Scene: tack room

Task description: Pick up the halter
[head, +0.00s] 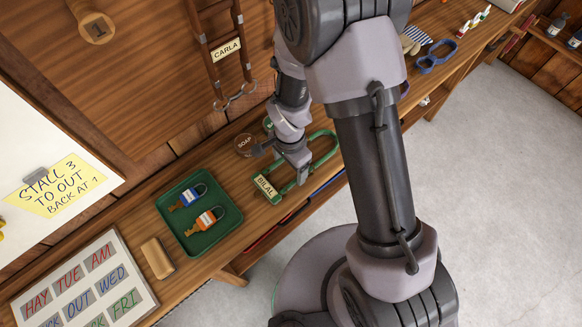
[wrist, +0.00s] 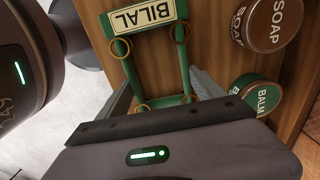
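A green halter (head: 327,152) with brass rings and a name plate (head: 266,188) reading BILAL lies on the wooden bench. In the wrist view the halter (wrist: 131,72) runs away from me, its plate at the far end. My gripper (head: 300,176) points down over the halter. In the wrist view its two fingers (wrist: 163,92) are apart, one on each side of the halter's near part. Whether they touch it I cannot tell. A brown halter (head: 204,38) tagged CARLA hangs on the wall, and a blue halter (head: 436,56) lies farther along the bench.
Round soap (wrist: 275,25) and balm (wrist: 256,95) tins stand close to my gripper's right in the wrist view. A green tray (head: 172,205) with two padlocks, a wooden block (head: 158,258) and a letter board (head: 130,272) are to the left. The floor (head: 480,140) is clear.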

